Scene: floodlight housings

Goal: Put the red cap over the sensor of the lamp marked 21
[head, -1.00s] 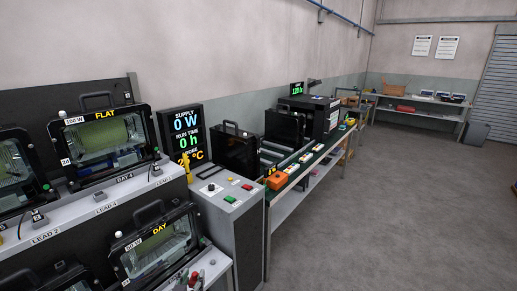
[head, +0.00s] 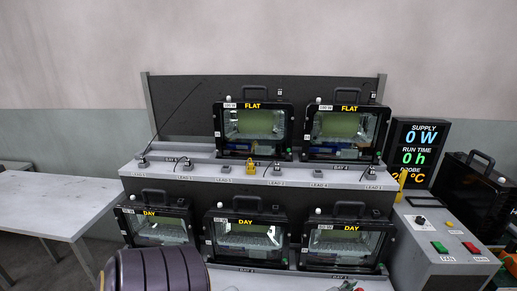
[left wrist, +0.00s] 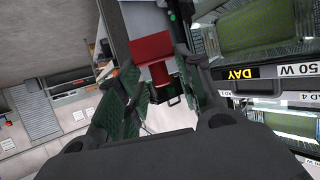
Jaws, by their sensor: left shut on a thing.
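In the left wrist view my left gripper (left wrist: 158,72) is shut on the red cap (left wrist: 152,47), a red block with a narrower red part between the fingers. A lit lamp face marked DAY (left wrist: 240,74) stands to the right of it in that view. In the head view two lamps marked FLAT, left (head: 252,125) and right (head: 345,127), stand on the upper shelf. Three marked DAY, left (head: 158,227), middle (head: 245,238) and right (head: 345,243), stand below. Small pale domes sit on the lamps' top left corners. The lamp numbers are too small to read. My right gripper is out of view.
A grey bench (head: 60,200) stands at the left. A supply display (head: 418,145) and a grey control box (head: 445,235) with green and red buttons stand at the right.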

